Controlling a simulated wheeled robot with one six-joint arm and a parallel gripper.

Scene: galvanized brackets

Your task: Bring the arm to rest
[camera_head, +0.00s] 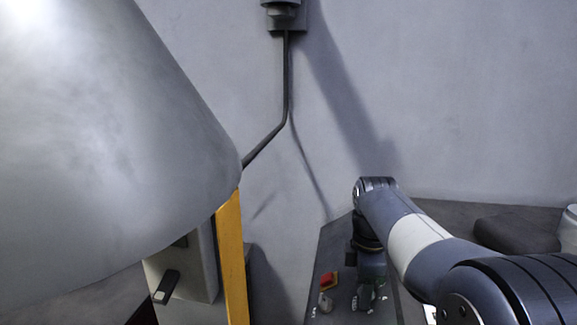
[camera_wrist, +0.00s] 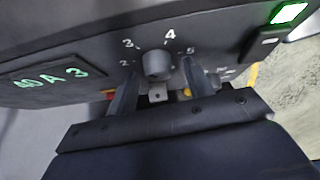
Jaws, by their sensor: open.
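My arm (camera_head: 415,240) reaches in from the lower right of the head view, bends near the wall and points down. The head view does not clearly show its fingers. In the wrist view my gripper (camera_wrist: 158,78) is open, with its two dark fingers apart. Between them in the picture are a dark round knob (camera_wrist: 157,62) and a small grey piece with a hole (camera_wrist: 158,94). I cannot tell whether the fingers touch either. The knob is on a dark panel (camera_wrist: 105,50) marked with numbers and green writing.
A large grey curved shape (camera_head: 100,130) fills the left of the head view, above a yellow post (camera_head: 232,260) and a grey box (camera_head: 190,270). A cable (camera_head: 287,90) runs down the wall. A small red-orange item (camera_head: 328,281) lies beside my arm on the dark surface.

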